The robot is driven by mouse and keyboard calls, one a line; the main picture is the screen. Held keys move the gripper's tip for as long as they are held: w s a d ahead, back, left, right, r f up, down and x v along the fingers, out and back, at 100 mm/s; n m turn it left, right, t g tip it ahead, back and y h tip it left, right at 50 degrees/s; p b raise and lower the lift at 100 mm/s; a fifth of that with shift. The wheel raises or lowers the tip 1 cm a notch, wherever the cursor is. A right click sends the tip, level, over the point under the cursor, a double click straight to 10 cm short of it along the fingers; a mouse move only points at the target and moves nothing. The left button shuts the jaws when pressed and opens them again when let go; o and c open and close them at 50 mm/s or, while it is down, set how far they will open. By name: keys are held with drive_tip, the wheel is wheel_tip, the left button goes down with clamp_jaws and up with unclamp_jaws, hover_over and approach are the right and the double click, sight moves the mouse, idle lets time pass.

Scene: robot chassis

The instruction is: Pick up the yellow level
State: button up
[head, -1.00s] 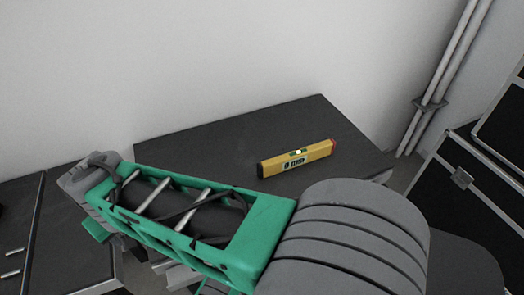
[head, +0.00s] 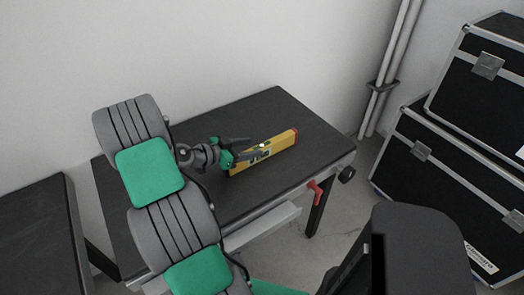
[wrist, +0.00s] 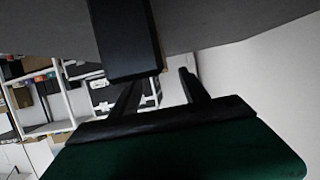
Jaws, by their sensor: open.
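The yellow level (head: 285,141) lies on the dark table, with a red end at the right. My gripper (head: 254,148) is at its left part in the head view, fingers open and pointing right along it. The fingers overlap the level in this view, hiding some of its left part; I cannot tell whether they touch it. In the wrist view my gripper (wrist: 160,78) shows two spread fingers. A dark block (wrist: 128,40) hides the tip of the left finger there; it may be the level's end, but its colour does not settle it.
The dark table (head: 275,105) stands against a white wall, with a red-handled clamp (head: 315,190) at its front right edge. Black cases (head: 440,185) are stacked at the right, near wall pipes (head: 385,75). Another dark surface (head: 40,235) is at the left.

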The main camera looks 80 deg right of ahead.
sight(260, 146)
drive_tip(key=x, duration=0.4)
drive_tip(key=shift+p, duration=0.35)
drive_tip(key=shift+c, duration=0.4)
clamp_jaws()
